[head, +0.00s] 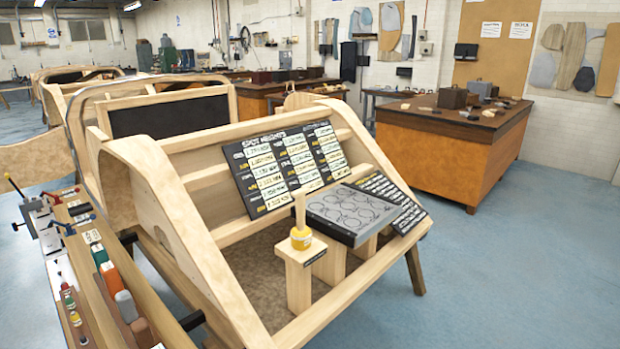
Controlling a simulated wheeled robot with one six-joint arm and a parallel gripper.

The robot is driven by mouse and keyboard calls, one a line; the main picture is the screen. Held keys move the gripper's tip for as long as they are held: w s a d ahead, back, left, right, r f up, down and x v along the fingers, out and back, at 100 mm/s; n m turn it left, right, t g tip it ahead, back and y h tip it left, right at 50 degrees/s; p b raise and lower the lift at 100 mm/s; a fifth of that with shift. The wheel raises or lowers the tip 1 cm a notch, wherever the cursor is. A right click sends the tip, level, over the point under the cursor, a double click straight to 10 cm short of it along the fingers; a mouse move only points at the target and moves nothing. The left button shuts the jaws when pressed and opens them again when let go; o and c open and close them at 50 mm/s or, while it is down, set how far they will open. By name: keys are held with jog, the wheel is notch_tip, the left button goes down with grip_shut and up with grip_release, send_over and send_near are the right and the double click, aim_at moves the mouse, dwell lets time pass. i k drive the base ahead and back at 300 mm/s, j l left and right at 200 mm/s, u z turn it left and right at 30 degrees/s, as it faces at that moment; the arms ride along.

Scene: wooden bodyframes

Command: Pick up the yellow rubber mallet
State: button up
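The yellow rubber mallet (301,238) stands head down on a small wooden stand (298,278), its pale wooden handle pointing up. The stand has a small dark label on its front edge and sits inside the open wooden bodyframe (192,240). Nothing touches the mallet from above. My gripper is not in view.
A grey box with circle drawings (352,210) stands close right of the mallet, with dark lettered boards (284,168) behind. The frame's front rail (350,290) is in front. A tool-laden bench (92,265) is left. Blue floor (500,270) is clear at right.

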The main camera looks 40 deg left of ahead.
aim_at(300, 235)
jog(key=u, duration=1.65)
